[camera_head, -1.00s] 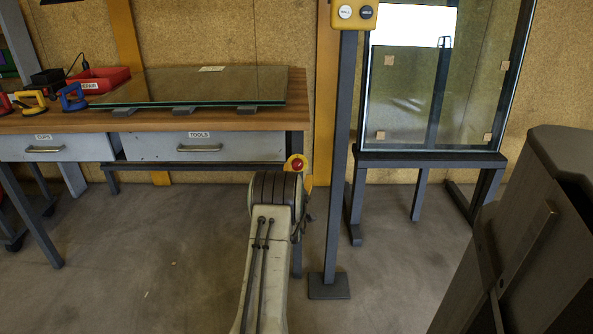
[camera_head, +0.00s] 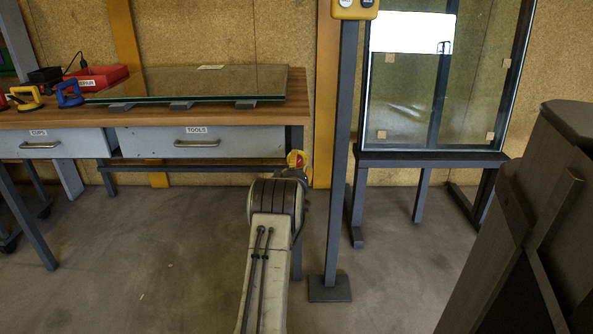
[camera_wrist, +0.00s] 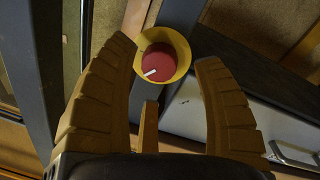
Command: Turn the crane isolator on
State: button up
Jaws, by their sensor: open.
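A short white mark on the knob points to the lower left in that view. In the head view the isolator (camera_head: 297,158) is a small red and yellow spot at the bench's right front corner. In the head view my arm hides most of the gripper.
A workbench (camera_head: 220,116) with two drawers carries a glass sheet (camera_head: 190,84), suction cups (camera_head: 70,94) and a red bin (camera_head: 100,77). A yellow button box (camera_head: 355,8) tops a grey post (camera_head: 340,160) close right of my arm. A glass frame (camera_head: 440,90) stands behind.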

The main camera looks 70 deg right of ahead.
jog(key=shift+b+x, duration=1.2)
jog(key=shift+b, duration=0.05)
jog(key=shift+r, duration=0.1)
jog(key=c, duration=1.2)
